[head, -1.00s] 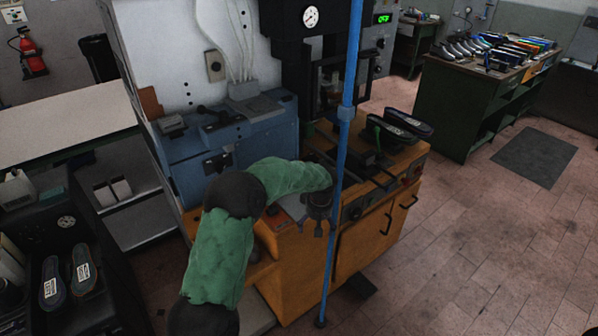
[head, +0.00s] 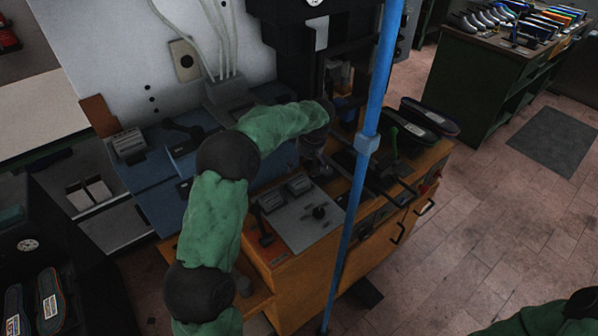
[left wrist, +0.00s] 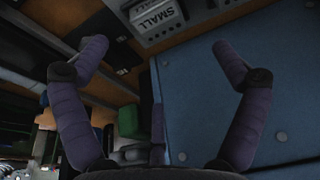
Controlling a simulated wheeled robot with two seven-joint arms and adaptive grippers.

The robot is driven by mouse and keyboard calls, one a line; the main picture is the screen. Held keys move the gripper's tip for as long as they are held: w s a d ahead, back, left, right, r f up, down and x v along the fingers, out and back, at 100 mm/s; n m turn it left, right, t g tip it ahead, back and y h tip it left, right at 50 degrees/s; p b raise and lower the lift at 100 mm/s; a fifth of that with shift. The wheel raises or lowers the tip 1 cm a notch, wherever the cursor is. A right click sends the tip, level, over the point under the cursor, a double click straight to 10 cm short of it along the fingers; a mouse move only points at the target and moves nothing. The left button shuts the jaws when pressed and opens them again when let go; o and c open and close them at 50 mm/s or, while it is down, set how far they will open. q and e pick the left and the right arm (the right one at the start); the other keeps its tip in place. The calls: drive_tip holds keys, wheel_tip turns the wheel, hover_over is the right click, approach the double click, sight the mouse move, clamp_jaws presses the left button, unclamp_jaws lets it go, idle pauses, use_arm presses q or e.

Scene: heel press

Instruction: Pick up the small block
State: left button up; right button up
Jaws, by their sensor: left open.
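In the left wrist view a grey piece marked "SMALL" (left wrist: 155,18) shows at the top edge, partly cut off, beyond my fingertips. My left gripper (left wrist: 157,50) is open, its two purple fingers wide apart with nothing between them. In the head view my left gripper (head: 318,169) hangs over the orange cabinet (head: 305,283), partly hidden by my arm. Two small grey blocks (head: 298,184) (head: 271,201) sit on the cabinet top left of the gripper; their labels are too small to read there. My right gripper is not in view.
A blue upright pole (head: 357,190) stands just right of my left gripper. The black press (head: 315,50) rises behind. Dark insoles (head: 431,117) lie on the cabinet's right. A grey plate with a black knob (head: 318,213) lies in front. A blue machine (head: 165,205) is at left.

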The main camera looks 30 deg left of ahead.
use_arm(q)
drive_tip(key=b, duration=0.1)
hover_over(299, 181)
drive_tip(key=d, duration=0.1)
drive_tip(key=f, duration=0.5)
drive_tip(key=shift+s+d+f, duration=0.1)
drive_tip(key=shift+s+f, duration=0.05)
drive_tip(key=shift+s, duration=0.15)
drive_tip(key=b+x, duration=0.1)
drive_tip(key=x, duration=0.4)
drive_tip(key=shift+d+b, duration=0.1)
drive_tip(key=shift+b, duration=0.25)
drive_tip(key=c, duration=1.6)
